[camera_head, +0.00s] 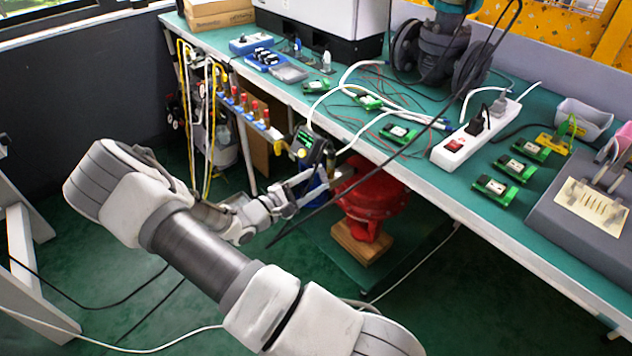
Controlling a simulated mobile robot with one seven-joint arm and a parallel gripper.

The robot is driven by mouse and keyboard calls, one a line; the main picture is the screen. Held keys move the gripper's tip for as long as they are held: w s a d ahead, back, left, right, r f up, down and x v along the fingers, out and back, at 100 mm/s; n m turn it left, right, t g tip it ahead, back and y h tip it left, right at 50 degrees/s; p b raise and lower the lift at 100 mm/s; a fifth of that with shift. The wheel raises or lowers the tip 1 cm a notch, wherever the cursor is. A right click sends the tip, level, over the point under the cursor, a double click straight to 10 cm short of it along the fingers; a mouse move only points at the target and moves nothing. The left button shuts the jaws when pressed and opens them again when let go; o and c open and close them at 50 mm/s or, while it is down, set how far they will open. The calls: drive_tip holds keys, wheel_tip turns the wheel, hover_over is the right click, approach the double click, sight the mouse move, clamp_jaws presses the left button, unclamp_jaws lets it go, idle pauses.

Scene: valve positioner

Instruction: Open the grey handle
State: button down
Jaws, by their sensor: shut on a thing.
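My gripper (322,183) reaches in from the left below the bench edge. Its fingers are at the valve positioner and are shut on what appears to be the grey handle (345,172), a small grey part at the fingertips. The handle is mostly hidden, so its angle cannot be told.
The red valve body rests on a wooden block (361,243). The green bench (440,190) runs above and behind it, carrying a white power strip (474,136), circuit boards and loose cables. Yellow and white hoses (208,110) hang at the left. Cables cross the green floor.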

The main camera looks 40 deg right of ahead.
drive_tip(key=m+b, duration=0.1)
drive_tip(key=m, duration=0.5)
drive_tip(key=shift+f, duration=0.1)
drive_tip(key=shift+b, duration=0.3)
idle(0.3)
drive_tip(key=shift+c, duration=1.6)
unclamp_jaws()
drive_tip(key=s+a+p, duration=0.1)
drive_tip(key=a+p, duration=0.2)
drive_tip(key=a, duration=1.4)
drive_tip(key=shift+s+a, duration=0.2)
drive_tip(key=shift+a, duration=0.05)
